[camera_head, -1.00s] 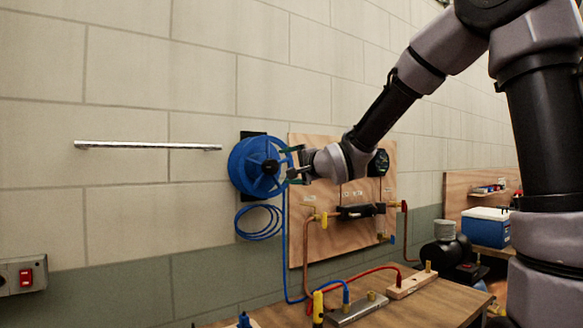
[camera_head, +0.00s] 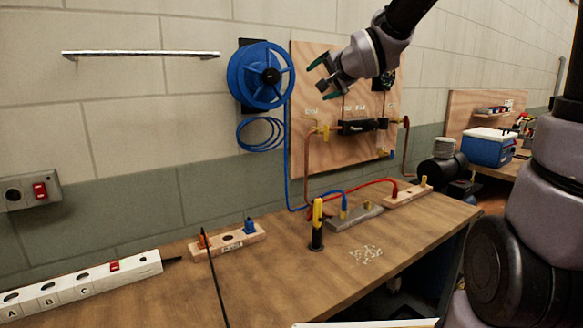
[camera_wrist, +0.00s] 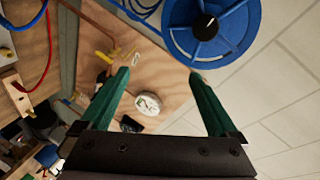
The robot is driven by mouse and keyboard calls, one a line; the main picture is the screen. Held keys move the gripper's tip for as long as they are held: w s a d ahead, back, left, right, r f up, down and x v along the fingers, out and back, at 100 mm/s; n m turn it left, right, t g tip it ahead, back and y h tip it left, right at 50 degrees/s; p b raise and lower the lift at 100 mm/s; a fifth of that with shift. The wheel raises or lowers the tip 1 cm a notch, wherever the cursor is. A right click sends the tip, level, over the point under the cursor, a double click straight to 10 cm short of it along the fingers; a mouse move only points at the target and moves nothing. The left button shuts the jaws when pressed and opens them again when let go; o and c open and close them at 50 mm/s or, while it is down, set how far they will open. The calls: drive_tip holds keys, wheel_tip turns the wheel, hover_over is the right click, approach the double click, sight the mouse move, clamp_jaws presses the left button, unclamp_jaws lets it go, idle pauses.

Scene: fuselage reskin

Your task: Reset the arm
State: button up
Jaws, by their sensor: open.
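My gripper (camera_head: 320,76) is open and empty. In the head view it hangs in the air in front of the plywood board, to the right of the blue hose reel (camera_head: 262,75). In the wrist view its two green fingers (camera_wrist: 160,80) are spread apart with nothing between them. The blue reel (camera_wrist: 210,28) shows beyond the fingertips at the top. A round white gauge (camera_wrist: 148,104) on the board shows between the fingers, farther off. My arm is bent and reaches in from the upper right.
A plywood board (camera_head: 335,150) with pipes and valves is on the wall. The wooden bench (camera_head: 290,268) holds a power strip (camera_head: 80,285), terminal blocks, a black and yellow tool (camera_head: 317,225) and hoses. A blue cooler (camera_head: 488,148) stands at the right. A metal rail (camera_head: 140,54) is on the wall.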

drive_tip(key=s+d+f+n+g+h, duration=0.1)
drive_tip(key=s+d+f+g, duration=0.1)
drive_tip(key=s+d, duration=0.3)
drive_tip(key=s+d+f+n+g+h, duration=0.1)
drive_tip(key=s+d, duration=0.5)
drive_tip(key=s, duration=0.6)
drive_tip(key=s+d+f+n+g+h, duration=0.1)
drive_tip(key=s+d+f+n+g, duration=0.1)
drive_tip(key=s+d, duration=0.3)
drive_tip(key=s+f+g, duration=0.1)
drive_tip(key=s, duration=0.2)
drive_tip(key=shift+s+d+g, duration=0.3)
drive_tip(key=shift+d+g, duration=0.1)
